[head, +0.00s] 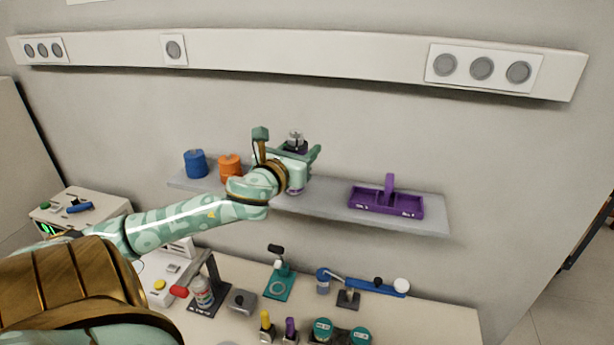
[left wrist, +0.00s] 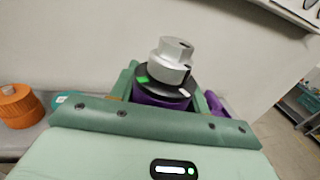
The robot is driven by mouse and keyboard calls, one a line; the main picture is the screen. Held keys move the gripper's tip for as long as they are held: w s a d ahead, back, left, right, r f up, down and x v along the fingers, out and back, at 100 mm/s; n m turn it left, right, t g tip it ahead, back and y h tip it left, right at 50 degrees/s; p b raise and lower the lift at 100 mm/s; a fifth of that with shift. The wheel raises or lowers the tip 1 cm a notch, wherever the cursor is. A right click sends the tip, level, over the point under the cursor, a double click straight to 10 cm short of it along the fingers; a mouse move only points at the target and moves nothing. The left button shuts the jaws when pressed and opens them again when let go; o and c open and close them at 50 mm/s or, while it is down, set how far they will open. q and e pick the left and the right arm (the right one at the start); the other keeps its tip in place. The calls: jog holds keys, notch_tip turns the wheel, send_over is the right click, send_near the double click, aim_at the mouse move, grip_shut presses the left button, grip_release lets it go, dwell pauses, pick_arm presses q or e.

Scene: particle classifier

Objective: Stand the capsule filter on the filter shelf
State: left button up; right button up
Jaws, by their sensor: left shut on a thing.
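My left gripper (head: 294,162) is over the middle of the grey filter shelf (head: 330,205) on the wall. It is shut on what appears to be the capsule filter (head: 296,139), with a silver cap, black collar and purple body. In the left wrist view the capsule filter (left wrist: 170,68) stands roughly upright between the green fingers. Its purple lower end shows just below the gripper in the head view, close to the shelf top. Whether it touches the shelf I cannot tell. My right gripper is not in view.
A blue spool-like item (head: 195,163) and an orange one (head: 230,168) stand on the shelf's left part. A purple caddy (head: 386,202) sits at its right. Shelf space is free between gripper and caddy. Below, a bench (head: 425,312) holds several tools and bottles.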

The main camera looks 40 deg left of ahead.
pick_arm(q)
jog(key=w+f, duration=0.3)
jog(key=w, duration=0.1)
jog(key=w+a+f, duration=0.1)
jog(key=w+f, duration=0.2)
jog(key=w, duration=0.1)
jog(key=w+a+f+b, duration=0.1)
jog(key=w+f, duration=0.2)
jog(key=w, duration=0.1)
jog(key=shift+w+a+f, duration=0.1)
jog(key=shift+w+a, duration=0.15)
jog(key=shift+w, duration=0.15)
jog(key=shift+w+f+b, duration=0.15)
jog(key=shift+f, duration=0.8)
jog(key=shift+w+f+b, duration=0.15)
jog(key=shift+f, duration=0.75)
jog(key=shift+f, duration=0.15)
jog(key=o, duration=1.4)
jog(key=shift+c, duration=0.2)
